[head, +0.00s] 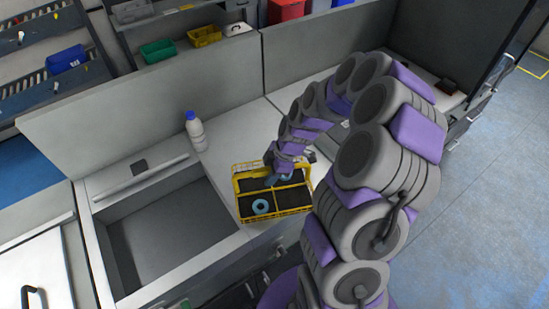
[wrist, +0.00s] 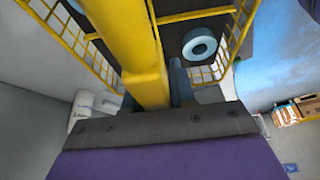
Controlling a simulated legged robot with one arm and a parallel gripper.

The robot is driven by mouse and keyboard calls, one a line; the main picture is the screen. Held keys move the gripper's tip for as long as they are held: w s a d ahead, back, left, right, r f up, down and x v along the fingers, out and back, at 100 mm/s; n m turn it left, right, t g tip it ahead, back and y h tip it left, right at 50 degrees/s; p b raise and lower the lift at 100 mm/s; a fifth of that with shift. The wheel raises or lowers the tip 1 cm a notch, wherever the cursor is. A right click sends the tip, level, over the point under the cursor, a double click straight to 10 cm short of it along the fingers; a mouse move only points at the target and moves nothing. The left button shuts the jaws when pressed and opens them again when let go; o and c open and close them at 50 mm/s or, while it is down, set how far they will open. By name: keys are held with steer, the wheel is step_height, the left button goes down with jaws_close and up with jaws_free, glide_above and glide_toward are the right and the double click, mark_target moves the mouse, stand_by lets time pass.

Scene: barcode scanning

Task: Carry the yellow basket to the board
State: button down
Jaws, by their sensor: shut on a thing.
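The yellow basket (head: 275,216) is a wire basket with a dark bottom and a yellow handle bar, at the front part of the white counter (head: 222,140), right of the sink. My gripper (head: 271,179) reaches down over it from the right. In the wrist view my gripper (wrist: 168,88) is shut on the basket's thick yellow handle (wrist: 140,50), with mesh walls on both sides. A blue ring (head: 261,206) lies inside the basket. I cannot tell whether the basket touches the counter. I cannot clearly identify the board.
The open sink (head: 165,240) lies left of the basket. A white bottle with a blue cap (head: 195,132) stands behind it. Green (head: 158,51) and yellow (head: 204,36) bins sit on the ledge beyond the partition. The blue-grey floor (head: 490,170) on the right is open.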

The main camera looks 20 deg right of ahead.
steer(key=w+d+f, duration=0.2)
steer(key=w, duration=0.3)
steer(key=w+d+f, duration=0.2)
steer(key=w+d, duration=0.1)
steer(key=w, duration=0.2)
steer(key=shift+w+d+f+b, duration=0.25)
steer(key=shift+w+b, duration=0.05)
steer(key=shift+b, duration=0.1)
steer(key=shift+f, duration=0.15)
steer(key=c, duration=1.4)
jaws_free()
steer(key=o, duration=0.5)
steer(key=shift+c, duration=0.2)
